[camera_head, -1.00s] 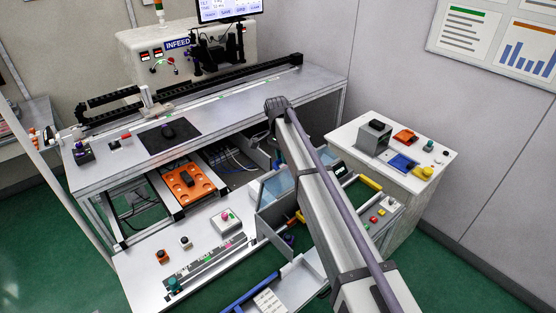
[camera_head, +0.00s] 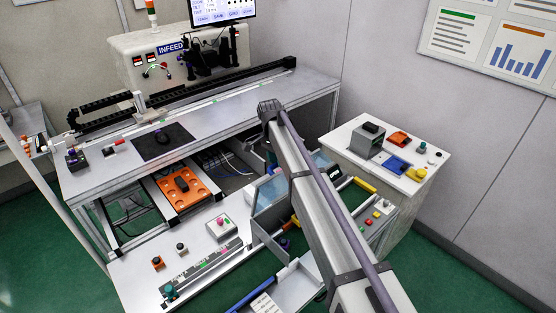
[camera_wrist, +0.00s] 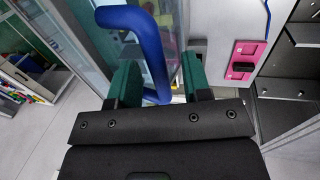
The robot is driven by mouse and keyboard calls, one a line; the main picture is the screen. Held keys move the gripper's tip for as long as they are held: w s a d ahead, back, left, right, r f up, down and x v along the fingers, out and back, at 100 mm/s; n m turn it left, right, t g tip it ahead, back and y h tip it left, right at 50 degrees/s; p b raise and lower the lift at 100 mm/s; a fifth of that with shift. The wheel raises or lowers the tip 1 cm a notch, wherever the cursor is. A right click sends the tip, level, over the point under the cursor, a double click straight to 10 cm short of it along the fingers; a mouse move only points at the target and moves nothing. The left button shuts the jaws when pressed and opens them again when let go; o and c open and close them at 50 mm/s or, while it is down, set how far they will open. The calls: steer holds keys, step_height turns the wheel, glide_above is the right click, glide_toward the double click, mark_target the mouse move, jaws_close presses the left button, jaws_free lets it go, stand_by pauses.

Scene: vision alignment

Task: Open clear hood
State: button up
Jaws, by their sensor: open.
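In the wrist view, a thick bent blue handle (camera_wrist: 152,45) stands in front of clear, grey-framed panels (camera_wrist: 85,35), which look like part of the clear hood. My gripper (camera_wrist: 158,74) has two green-padded fingers, open, one on each side of the handle's lower part. I see a gap beside the handle; contact is not clear. In the head view, a clear-panelled box (camera_head: 272,192) sits left of my arm, partly hidden by it. My gripper is hidden in that view.
A pink plate with a black grip (camera_wrist: 243,62) is right of the fingers, with dark shelves beyond. In the head view, an orange plate (camera_head: 203,194) lies under the bench (camera_head: 215,125). A white cabinet (camera_head: 343,138) with small devices stands at the right.

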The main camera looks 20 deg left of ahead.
steer(key=p+v, duration=0.8)
steer(key=v, duration=0.2)
steer(key=shift+p, duration=0.35)
steer(key=shift+s, duration=0.1)
